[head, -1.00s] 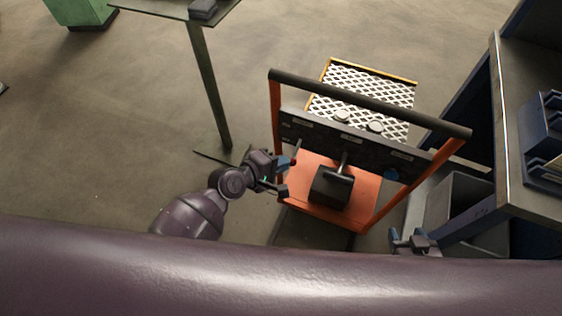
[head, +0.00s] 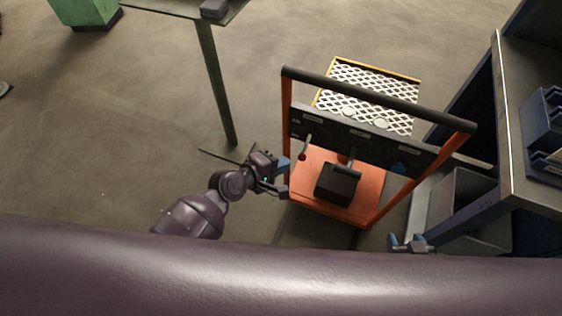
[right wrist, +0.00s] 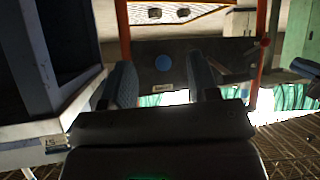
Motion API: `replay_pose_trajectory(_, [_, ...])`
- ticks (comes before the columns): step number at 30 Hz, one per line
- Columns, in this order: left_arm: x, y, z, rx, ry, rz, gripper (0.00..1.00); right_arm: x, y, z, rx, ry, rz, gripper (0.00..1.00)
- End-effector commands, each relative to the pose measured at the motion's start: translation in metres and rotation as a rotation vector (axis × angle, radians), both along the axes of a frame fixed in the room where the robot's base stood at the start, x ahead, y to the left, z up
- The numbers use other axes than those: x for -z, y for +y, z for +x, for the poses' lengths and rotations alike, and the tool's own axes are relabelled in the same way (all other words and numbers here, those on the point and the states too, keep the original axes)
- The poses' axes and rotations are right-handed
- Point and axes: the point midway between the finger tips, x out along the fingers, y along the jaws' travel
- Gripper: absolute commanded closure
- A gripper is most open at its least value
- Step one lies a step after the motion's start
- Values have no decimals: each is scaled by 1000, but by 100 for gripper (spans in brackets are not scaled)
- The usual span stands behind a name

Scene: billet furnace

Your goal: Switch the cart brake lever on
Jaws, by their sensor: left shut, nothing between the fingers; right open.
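The cart (head: 335,207) has an orange frame and deck, a black push bar and a black cross panel (head: 360,140). A short pale lever with a red end (head: 304,148), probably the brake lever, stands at the panel's left end; its on or off position is unclear. In the right wrist view a red knob (right wrist: 265,42) shows at the panel's right. My left gripper (head: 284,176) is shut and empty, just left of the cart's left post, below the lever. My right gripper (head: 408,243) is open and empty, right of the cart; its fingers (right wrist: 160,65) face the panel.
A black box (head: 338,183) sits on the cart deck. A workbench (head: 510,160) and grey bin (head: 470,205) stand close at right. A thin-legged table (head: 215,85) stands at back left.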

Motion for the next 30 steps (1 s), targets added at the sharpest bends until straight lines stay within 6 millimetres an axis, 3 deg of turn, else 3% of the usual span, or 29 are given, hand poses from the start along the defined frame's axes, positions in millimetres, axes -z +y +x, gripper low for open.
replay_pose_trajectory(15, [-12, 62, -60, 0, 1, 2, 100, -11, 2, 14, -5, -33, 2, 45])
replay_pose_trajectory(30, [-15, 71, -69, 0, 0, 0, 100, -2, 0, 4, -1, -7, -1, 45])
